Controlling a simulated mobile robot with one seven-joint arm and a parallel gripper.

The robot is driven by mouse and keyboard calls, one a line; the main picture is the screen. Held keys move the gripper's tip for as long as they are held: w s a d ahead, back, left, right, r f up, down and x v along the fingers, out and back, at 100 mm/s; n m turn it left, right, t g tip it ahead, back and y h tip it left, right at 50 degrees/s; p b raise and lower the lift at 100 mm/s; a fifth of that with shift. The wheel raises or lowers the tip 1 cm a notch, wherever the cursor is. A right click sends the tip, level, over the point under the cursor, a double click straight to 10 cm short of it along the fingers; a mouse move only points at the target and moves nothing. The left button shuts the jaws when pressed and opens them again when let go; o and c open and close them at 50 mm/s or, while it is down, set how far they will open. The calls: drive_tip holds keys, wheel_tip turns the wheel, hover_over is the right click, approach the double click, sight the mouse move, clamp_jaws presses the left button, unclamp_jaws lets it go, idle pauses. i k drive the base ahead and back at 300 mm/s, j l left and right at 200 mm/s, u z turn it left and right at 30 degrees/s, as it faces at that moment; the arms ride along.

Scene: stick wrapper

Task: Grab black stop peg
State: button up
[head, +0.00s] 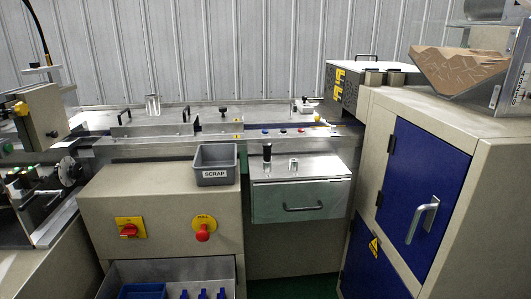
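A black upright peg (267,153) stands on the silver top plate (325,165) of a metal drawer unit in the middle of the head view. Its lower end looks paler and meets the plate near the back left. A small silver fitting (293,164) stands just right of it, apart from it. A smaller black knob (223,111) stands on the machine bed farther back. I cannot tell from its looks alone which black piece is the stop peg. My gripper is not in view.
A grey bin marked SCRAP (216,170) stands close left of the peg. The drawer front has a dark handle (303,208). A red knob (203,232) is on the front panel. A tall cabinet with blue doors (425,190) bounds the right side.

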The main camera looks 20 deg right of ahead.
sight(267, 146)
drive_tip(key=i+z, duration=0.35)
drive_tip(key=i+j+z, duration=0.15)
drive_tip(key=i+z, duration=0.15)
drive_tip(key=i, duration=0.2)
drive_tip(key=i+j+z, duration=0.35)
drive_tip(key=i+l, duration=0.05)
drive_tip(key=l, duration=0.05)
